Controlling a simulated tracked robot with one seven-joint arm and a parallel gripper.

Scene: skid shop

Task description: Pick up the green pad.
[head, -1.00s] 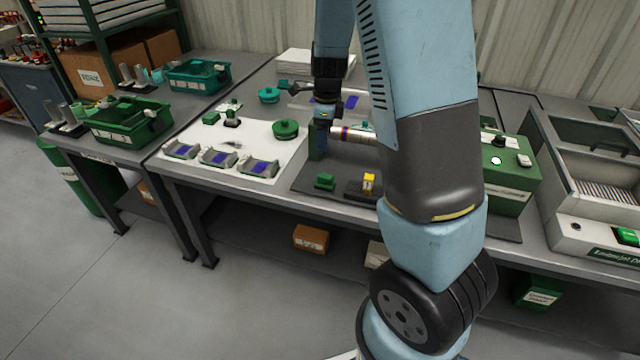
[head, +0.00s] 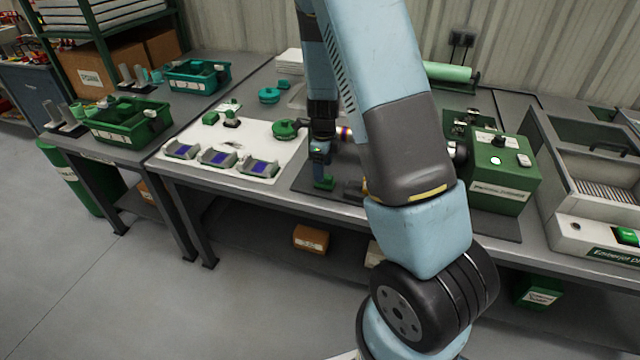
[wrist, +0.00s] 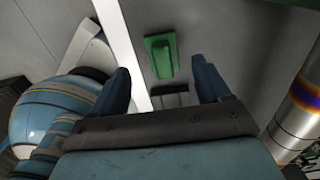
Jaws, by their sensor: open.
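The green pad (head: 325,184) lies on the dark mat on the bench, near its front edge. It also shows in the wrist view (wrist: 161,57) as a small green block with a raised middle, just past the fingertips and between them. My gripper (head: 321,168) is right above the pad in the head view and hides part of it. In the wrist view my gripper (wrist: 163,78) has its two fingers wide apart with nothing between them. A gap to the pad seems to remain, but its height is hard to tell.
A metal cylinder with a heat-tinted band (wrist: 300,100) stands out close on the right. The white board (head: 240,145) with several grey holders (head: 219,158) lies to the left. A green machine (head: 500,172) stands to the right, partly behind my arm.

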